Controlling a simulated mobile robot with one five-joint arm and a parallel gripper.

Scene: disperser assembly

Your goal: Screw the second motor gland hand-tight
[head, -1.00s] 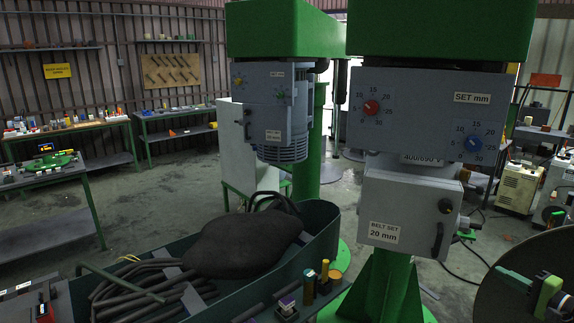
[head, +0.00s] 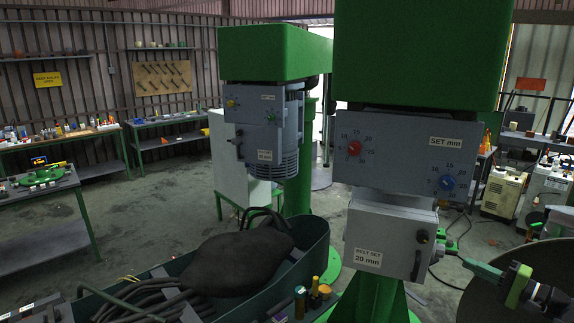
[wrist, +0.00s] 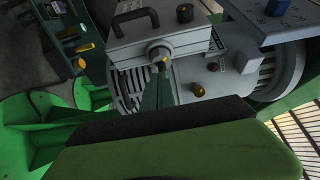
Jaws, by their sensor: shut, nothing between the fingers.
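My gripper (head: 474,265) reaches in from the lower right in the head view, to the right of the grey box marked BELT SET 20 mm (head: 378,240). In the wrist view my gripper (wrist: 157,82) has its dark green fingers shut together and empty. Their tips point at a round grey gland-like fitting with a yellowish centre (wrist: 160,56) on the side of that box (wrist: 155,42). The tips overlap its lower edge in the picture; I cannot tell whether they touch it. A brass-coloured fitting (wrist: 198,90) sits on the grey motor housing to the right.
The box has a black handle (wrist: 135,20) and a black knob (wrist: 185,12) that stand out. A dark green tub (head: 318,240) with hoses and a black sack stands left of the machine. Small cylinders (head: 316,293) stand near its front. A second green machine (head: 265,55) stands behind.

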